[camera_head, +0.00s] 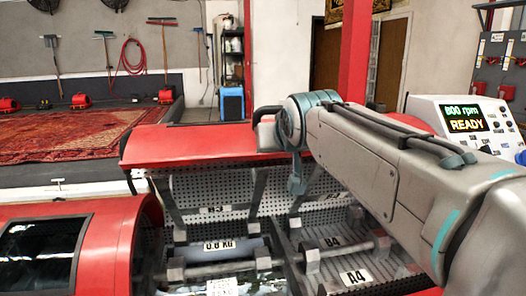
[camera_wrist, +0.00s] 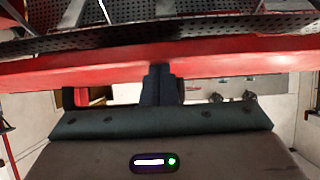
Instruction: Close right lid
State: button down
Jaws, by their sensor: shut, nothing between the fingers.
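The right lid (camera_head: 185,147) stands open in the head view, a red rim with a perforated grey inner face above the open drum. In the wrist view its red edge (camera_wrist: 240,58) runs across the picture, with perforated metal above it. My gripper (camera_wrist: 161,72) is shut and empty, its dark fingertips at this red edge; I cannot tell whether they touch it. In the head view my arm reaches over the machine from the right, and the fingers cannot be made out clearly.
A red hood with a dark window (camera_head: 42,250) is at the lower left. A control panel (camera_head: 464,118) reading READY stands at right. A patterned rug (camera_head: 65,135) lies behind.

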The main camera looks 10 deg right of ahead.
jog(key=shift+s+f+t+b, duration=0.4)
jog(key=shift+s+f+b, duration=0.9)
jog(key=shift+b, duration=0.4)
